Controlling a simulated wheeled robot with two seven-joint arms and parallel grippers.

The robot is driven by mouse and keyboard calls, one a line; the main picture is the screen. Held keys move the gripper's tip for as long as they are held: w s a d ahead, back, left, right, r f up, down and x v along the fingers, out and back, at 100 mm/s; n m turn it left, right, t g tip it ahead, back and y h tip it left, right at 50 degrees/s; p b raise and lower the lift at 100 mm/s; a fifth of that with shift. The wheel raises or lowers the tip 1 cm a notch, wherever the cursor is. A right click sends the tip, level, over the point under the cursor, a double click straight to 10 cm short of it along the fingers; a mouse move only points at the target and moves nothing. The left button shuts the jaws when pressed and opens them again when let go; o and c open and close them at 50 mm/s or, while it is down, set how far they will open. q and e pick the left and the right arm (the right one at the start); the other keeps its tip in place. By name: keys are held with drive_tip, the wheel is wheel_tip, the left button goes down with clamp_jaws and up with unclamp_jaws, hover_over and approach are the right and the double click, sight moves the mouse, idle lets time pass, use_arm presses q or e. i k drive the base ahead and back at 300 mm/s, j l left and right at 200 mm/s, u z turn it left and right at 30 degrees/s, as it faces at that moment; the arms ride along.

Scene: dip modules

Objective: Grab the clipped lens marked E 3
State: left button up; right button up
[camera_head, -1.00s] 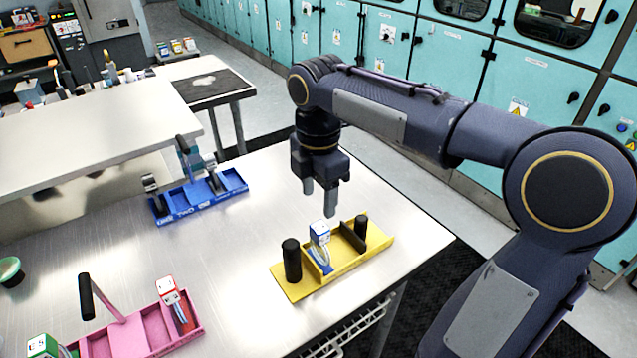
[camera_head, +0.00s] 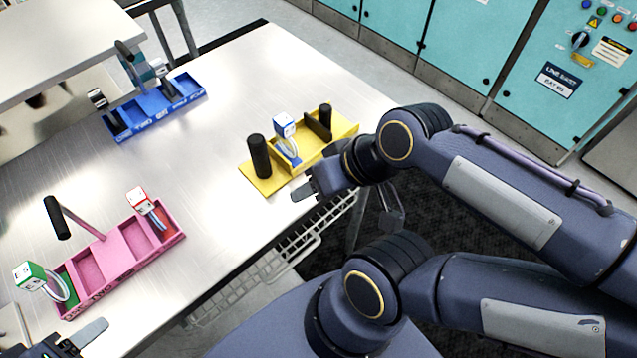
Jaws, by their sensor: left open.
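A clipped lens with a green-and-white block (camera_head: 28,275) and a curved clear part stands at the left end of the pink tray (camera_head: 120,262); its marking is too small to read surely. My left gripper (camera_head: 52,332) shows at the bottom left edge, just below this lens, open and empty, with its hand partly cut off. A red-and-white one (camera_head: 138,199) stands at the tray's right end, and a blue-and-white one (camera_head: 284,126) in the yellow tray (camera_head: 262,184). My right gripper (camera_head: 308,190) is at the table's front edge beside the yellow tray, its jaw gap hidden.
The pink tray has a raised bar with a black handle (camera_head: 57,216). A blue tray (camera_head: 152,122) with black handles stands at the back left. Black posts (camera_head: 258,156) rise from the yellow tray. The metal table (camera_head: 205,160) is clear between the trays.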

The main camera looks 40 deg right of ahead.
sight(138, 198)
drive_tip(key=j, duration=1.5)
drive_tip(key=i, duration=0.05)
